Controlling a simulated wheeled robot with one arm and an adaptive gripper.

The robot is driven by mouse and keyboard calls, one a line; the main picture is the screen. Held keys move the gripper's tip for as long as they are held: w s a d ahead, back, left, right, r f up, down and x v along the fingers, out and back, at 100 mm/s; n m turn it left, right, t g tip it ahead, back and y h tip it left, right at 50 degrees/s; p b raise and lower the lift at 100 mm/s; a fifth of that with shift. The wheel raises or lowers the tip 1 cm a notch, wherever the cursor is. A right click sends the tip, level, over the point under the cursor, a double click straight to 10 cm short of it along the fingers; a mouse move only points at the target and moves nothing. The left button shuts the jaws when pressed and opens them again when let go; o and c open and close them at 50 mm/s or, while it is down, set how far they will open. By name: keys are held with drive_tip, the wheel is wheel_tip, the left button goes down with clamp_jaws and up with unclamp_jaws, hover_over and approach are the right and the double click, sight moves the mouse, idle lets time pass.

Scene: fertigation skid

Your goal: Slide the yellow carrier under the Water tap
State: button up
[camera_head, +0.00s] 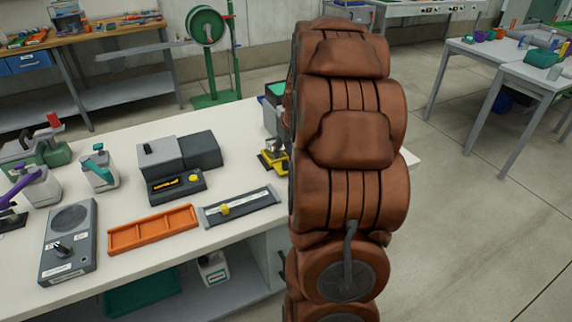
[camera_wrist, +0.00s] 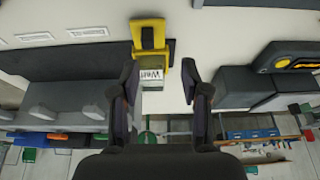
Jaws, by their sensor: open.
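The yellow carrier (camera_wrist: 150,26) is in the top middle of the wrist view, on a dark strip. It has a dark pad at its middle. A white label (camera_wrist: 151,74), partly readable as "Wat", shows at its lower end. My gripper (camera_wrist: 160,70) is open, its two dark fingers apart below the carrier, with nothing visibly held between them. In the head view a yellow part (camera_head: 272,160) shows beside my arm, which hides much of that station and my gripper. I cannot make out which tap is Water.
A grey body with rounded parts (camera_wrist: 70,85) is left in the wrist view; a dark unit with a yellow display (camera_wrist: 296,63) is right. On the bench stand an orange tray (camera_head: 152,230), a grey slide rail (camera_head: 240,207) and a knobbed grey box (camera_head: 69,240).

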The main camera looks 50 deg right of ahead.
sight(286, 162)
drive_tip(key=shift+d+p+x, duration=0.25)
drive_tip(key=shift+d+x, duration=0.05)
drive_tip(key=shift+x, duration=1.1)
drive_tip(key=shift+d+p+x, duration=0.2)
drive_tip(key=shift+d+x, duration=0.15)
drive_tip(key=shift+x, duration=1.05)
drive_tip(key=shift+d+p+x, duration=0.25)
drive_tip(key=shift+d+x, duration=0.05)
drive_tip(key=shift+x, duration=1.1)
drive_tip(key=shift+s, duration=0.15)
clamp_jaws()
